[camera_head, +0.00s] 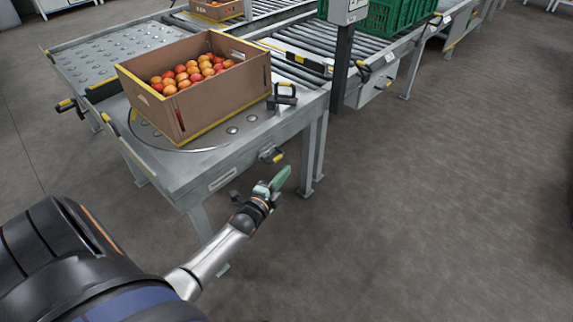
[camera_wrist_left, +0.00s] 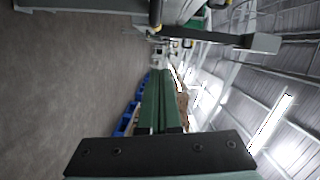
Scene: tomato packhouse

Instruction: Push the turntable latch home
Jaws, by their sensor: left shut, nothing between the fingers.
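The turntable (camera_head: 205,143) is a round metal plate with ball rollers, set in the grey table. A yellow-tipped latch handle (camera_head: 271,155) sits on the table's front side near the right corner; I cannot tell how far in it is. A black-handled fitting (camera_head: 282,97) stands on the tabletop beside the box. My left gripper (camera_head: 284,175) has green fingers, shut and empty. In the head view it is just below and right of the yellow-tipped handle, apart from it. The shut fingers also show in the left wrist view (camera_wrist_left: 163,98). My right gripper is out of view.
A cardboard box (camera_head: 150,108) of tomatoes stands on the turntable. Another yellow-tipped handle (camera_head: 67,105) is at the table's left side. Roller conveyors with a green crate (camera_head: 384,18) and a grey post (camera_head: 342,70) lie behind. The floor to the right is clear.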

